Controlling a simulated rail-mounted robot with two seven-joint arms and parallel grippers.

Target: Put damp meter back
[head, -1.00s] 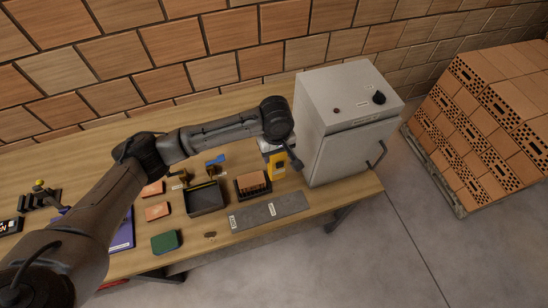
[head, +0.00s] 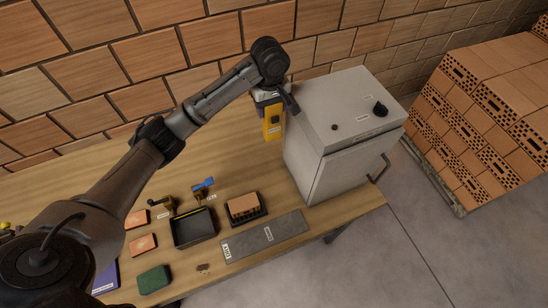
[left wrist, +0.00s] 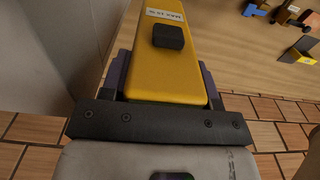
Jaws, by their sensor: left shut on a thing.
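The damp meter (head: 271,122) is a yellow block held upright above the back of the table, just left of the grey cabinet. My left gripper (head: 268,97) is shut on its upper part. In the left wrist view the damp meter (left wrist: 168,50) fills the middle, with a white label and a black button on its face. The gripper's dark fingers (left wrist: 160,95) sit on both sides of it. My right gripper is in neither view.
The grey cabinet (head: 345,145) stands close to the right of the meter. In front are a brick in a black holder (head: 262,211), a black tray (head: 195,240), a grey labelled strip (head: 285,228) and a green block (head: 154,279). The table's back is mostly clear.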

